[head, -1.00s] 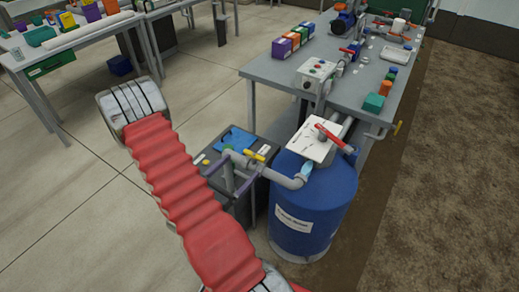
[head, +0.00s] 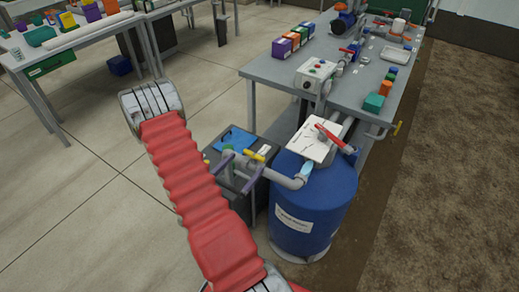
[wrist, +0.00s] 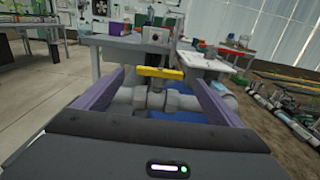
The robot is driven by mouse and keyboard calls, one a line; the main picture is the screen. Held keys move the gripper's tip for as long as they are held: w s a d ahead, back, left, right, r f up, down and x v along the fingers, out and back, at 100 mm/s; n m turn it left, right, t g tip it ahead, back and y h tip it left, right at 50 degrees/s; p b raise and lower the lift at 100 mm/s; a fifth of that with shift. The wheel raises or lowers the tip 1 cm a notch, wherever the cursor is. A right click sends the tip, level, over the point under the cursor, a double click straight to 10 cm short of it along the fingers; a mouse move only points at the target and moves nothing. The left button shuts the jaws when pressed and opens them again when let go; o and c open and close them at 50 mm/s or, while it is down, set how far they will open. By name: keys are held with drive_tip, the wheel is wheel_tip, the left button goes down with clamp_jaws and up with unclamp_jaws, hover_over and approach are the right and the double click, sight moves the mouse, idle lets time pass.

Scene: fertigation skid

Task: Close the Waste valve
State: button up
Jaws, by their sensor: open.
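A valve with a yellow handle (head: 254,157) sits on the grey pipe beside the blue tank (head: 310,205). I cannot read a label naming it as the Waste valve. In the wrist view the yellow handle (wrist: 159,72) lies left to right above the grey pipe (wrist: 185,101), roughly in line with it. My gripper (head: 243,167) has purple fingers and is open and empty, close to this valve. In the wrist view my gripper (wrist: 155,84) has one finger on each side of the handle in the picture, apart from it.
A red-handled valve (head: 330,136) and a white sheet (head: 313,139) are at the tank's top. A dark bin (head: 240,195) stands left of the tank. The grey bench (head: 340,92) with a control box (head: 314,74) is behind. Open floor (head: 60,190) lies left.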

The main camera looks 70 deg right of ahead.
drive_tip(key=s+d, duration=0.1)
drive_tip(key=d, duration=0.9)
drive_tip(key=shift+s+d, duration=0.35)
drive_tip(key=shift+d, duration=0.05)
drive_tip(key=shift+c, duration=0.6)
drive_tip(key=c, duration=0.9)
